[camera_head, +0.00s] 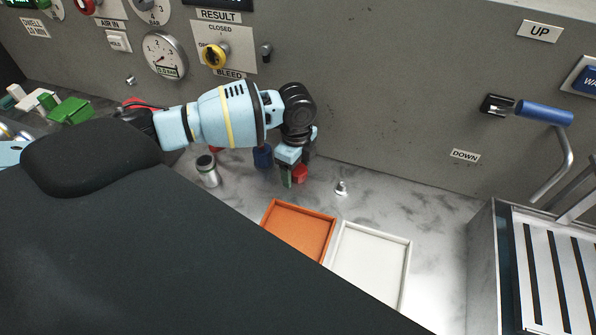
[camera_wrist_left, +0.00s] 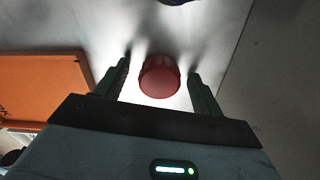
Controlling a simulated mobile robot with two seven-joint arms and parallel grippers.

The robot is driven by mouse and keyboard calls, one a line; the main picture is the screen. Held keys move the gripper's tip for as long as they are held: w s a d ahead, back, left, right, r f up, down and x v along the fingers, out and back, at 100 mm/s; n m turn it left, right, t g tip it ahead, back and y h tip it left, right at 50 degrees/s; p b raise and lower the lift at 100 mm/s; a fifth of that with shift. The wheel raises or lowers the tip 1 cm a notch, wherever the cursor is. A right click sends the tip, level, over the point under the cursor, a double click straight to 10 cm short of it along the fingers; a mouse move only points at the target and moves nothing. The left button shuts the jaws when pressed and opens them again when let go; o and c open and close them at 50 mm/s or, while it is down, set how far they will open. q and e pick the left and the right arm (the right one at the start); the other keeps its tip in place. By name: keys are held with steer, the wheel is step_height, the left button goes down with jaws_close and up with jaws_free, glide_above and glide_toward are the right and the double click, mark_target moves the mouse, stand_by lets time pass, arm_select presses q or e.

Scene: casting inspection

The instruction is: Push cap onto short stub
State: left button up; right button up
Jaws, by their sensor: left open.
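A red cap (camera_head: 300,174) is low over the bench by the back panel. In the left wrist view the red cap (camera_wrist_left: 160,77) lies between the two fingers, with gaps at both sides. My left gripper (camera_head: 292,178) is open around it, fingers pointing down; it also shows in the left wrist view (camera_wrist_left: 160,80). I cannot tell what is under the cap. A small metal stub (camera_head: 341,188) stands on the bench to the right of the gripper, bare on top. A blue cap-like piece (camera_head: 263,156) is just left of the gripper. My right gripper is not in view.
An orange tray (camera_head: 329,246) and a white tray (camera_head: 406,275) lie in front of the gripper. A metal cylinder (camera_head: 207,170) stands at left. The grey panel (camera_head: 390,90) rises close behind. A slatted metal unit (camera_head: 490,245) is at right. Dark shapes hide the lower left.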

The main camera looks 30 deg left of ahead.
arm_select(q)
steer(key=shift+f, duration=0.1)
steer(key=c, duration=1.1)
